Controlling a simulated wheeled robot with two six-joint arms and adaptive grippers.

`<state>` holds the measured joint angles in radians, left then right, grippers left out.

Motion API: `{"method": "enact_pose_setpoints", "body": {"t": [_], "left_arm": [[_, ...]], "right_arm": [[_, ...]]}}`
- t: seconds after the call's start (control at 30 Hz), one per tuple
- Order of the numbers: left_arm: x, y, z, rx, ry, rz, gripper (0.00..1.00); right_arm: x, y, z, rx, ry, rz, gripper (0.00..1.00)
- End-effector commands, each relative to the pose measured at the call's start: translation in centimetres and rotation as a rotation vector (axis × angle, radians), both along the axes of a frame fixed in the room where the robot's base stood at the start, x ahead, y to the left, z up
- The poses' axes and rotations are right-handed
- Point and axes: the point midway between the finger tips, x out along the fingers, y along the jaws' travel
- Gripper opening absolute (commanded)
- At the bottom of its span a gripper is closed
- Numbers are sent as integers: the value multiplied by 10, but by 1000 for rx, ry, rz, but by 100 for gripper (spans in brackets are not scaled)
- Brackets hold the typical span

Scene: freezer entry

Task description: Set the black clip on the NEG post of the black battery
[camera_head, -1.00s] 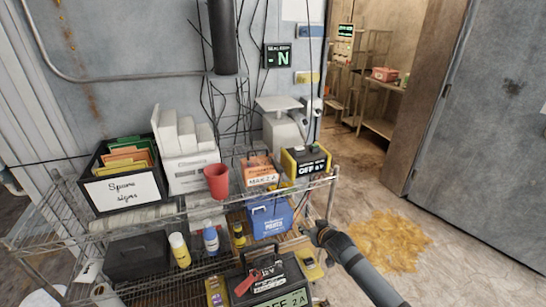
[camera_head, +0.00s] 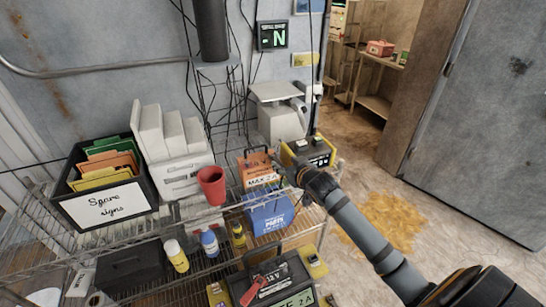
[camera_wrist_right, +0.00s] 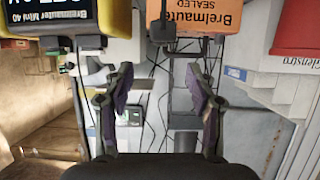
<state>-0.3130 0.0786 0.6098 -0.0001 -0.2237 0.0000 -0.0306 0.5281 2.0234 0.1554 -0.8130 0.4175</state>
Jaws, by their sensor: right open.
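The black battery (camera_head: 286,268) stands low at the front of the lower shelf, marked 12 V. A red clip-like piece (camera_head: 253,291) lies against its front; the NEG post cannot be made out. My right gripper (camera_head: 282,174) is by the upper shelf, close to the right side of the orange battery (camera_head: 258,169) and in front of the yellow-and-black charger (camera_head: 316,154). The right wrist view shows its fingers (camera_wrist_right: 160,76) apart with nothing held. A small black piece (camera_wrist_right: 163,31) shows beyond them, against the orange battery; I cannot tell whether it is the black clip. My left gripper is out of view.
A red cup (camera_head: 212,186), a white scale (camera_head: 279,112) and a black box of spare signs (camera_head: 104,205) stand on the wire rack's upper level. A blue box (camera_head: 268,216) sits below the orange battery.

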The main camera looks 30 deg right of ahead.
Motion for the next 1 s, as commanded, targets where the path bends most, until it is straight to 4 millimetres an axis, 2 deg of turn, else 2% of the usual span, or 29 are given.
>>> {"method": "enact_pose_setpoints", "body": {"t": [0.07, 0.17, 0.4, 0.47, 0.57, 0.7, 0.8, 1.0], "left_arm": [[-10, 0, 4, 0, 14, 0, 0], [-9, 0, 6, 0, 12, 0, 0], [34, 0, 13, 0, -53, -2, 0], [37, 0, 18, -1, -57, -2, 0], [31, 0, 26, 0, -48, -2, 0], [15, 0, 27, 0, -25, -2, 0], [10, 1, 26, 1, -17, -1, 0], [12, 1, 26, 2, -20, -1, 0]], "right_arm": [[14, 0, -3, 8, -1, -1, 57], [27, -1, -9, 5, -1, 0, 57], [36, -2, -14, 3, 0, 1, 57], [43, -2, -17, 6, 2, 0, 57], [57, -2, -25, 5, 2, 0, 57], [74, -4, -34, 4, 1, 1, 57], [78, -4, -37, 1, -1, 2, 57], [78, -4, -38, 0, -1, 2, 55]]}}
